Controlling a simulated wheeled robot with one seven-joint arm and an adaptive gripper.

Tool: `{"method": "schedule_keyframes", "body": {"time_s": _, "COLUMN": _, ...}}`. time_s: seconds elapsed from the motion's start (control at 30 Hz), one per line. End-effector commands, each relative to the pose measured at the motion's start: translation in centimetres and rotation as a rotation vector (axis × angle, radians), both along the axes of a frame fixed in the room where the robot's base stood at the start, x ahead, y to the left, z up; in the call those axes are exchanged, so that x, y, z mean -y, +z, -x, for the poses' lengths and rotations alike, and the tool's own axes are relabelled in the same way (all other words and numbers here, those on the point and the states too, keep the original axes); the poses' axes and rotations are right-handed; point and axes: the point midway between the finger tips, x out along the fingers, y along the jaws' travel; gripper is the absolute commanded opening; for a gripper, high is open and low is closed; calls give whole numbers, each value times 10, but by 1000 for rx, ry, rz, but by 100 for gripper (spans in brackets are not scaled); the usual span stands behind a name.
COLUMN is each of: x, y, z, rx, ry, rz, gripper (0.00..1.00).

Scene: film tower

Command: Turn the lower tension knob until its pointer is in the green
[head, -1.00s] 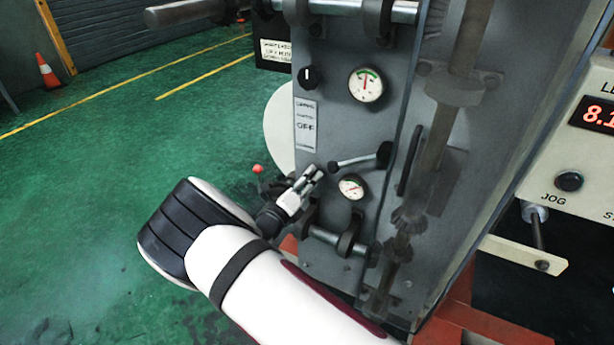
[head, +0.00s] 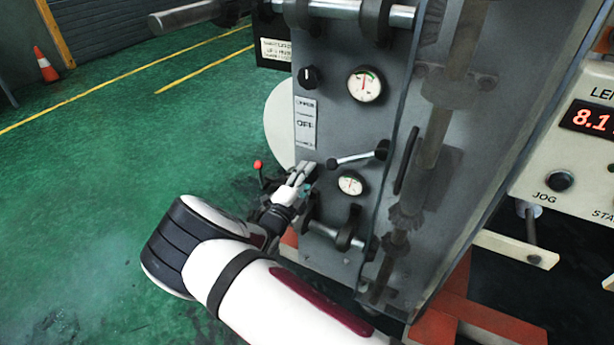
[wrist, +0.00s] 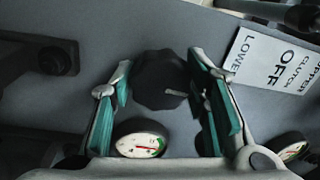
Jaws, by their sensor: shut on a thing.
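The lower tension knob (wrist: 160,80) is black and round with a pale mark on its face. My gripper (wrist: 164,72) is shut on it, one teal-padded finger on each side. In the head view my gripper (head: 307,169) is against the grey panel and hides the knob. The lower gauge (head: 350,184) has a white face and sits just right of my gripper. In the wrist view this gauge (wrist: 140,140) shows below the knob, its red pointer towards the side with the green marking. Whether the pointer is inside the green is too small to tell.
An upper knob (head: 308,76) and upper gauge (head: 365,84) sit higher on the panel. A lever (head: 355,158) juts out just above the lower gauge. A roller shaft (head: 330,233) is below my gripper. A red-tipped handle (head: 258,165) stands left of it.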

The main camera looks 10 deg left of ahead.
Motion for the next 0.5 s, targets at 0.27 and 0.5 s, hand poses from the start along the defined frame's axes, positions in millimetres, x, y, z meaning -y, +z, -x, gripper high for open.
{"method": "schedule_keyframes", "body": {"time_s": 0.27, "x": 1, "y": -1, "z": 0, "rx": -28, "ry": -2, "rz": 72, "gripper": 14}}
{"method": "schedule_keyframes", "body": {"time_s": 0.5, "x": 1, "y": -1, "z": 0, "rx": -32, "ry": -2, "rz": 84, "gripper": 14}}
